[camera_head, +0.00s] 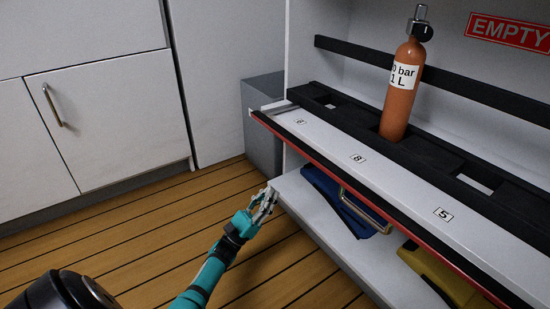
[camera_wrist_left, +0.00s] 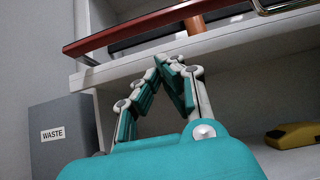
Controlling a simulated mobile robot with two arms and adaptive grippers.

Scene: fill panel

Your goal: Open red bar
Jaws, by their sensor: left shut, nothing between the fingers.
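The red bar (camera_head: 340,178) runs along the front edge of the upper white shelf in the head view. It also crosses the top of the left wrist view (camera_wrist_left: 140,25). My left gripper (camera_head: 268,195) is shut and empty, below the bar's far left end and near the lower shelf's front edge. In the left wrist view its fingertips (camera_wrist_left: 171,61) meet in a point below the bar, apart from it. An orange gas bottle (camera_head: 398,90) stands upright in the black rack behind the bar. My right gripper is not in view.
A grey box (camera_head: 263,128), labelled WASTE in the left wrist view (camera_wrist_left: 60,145), stands left of the shelf. The lower shelf (camera_head: 300,195) holds a blue item (camera_head: 335,200) and a yellow item (camera_head: 440,275). White cabinets (camera_head: 110,120) are at left; wooden floor (camera_head: 140,225) is clear.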

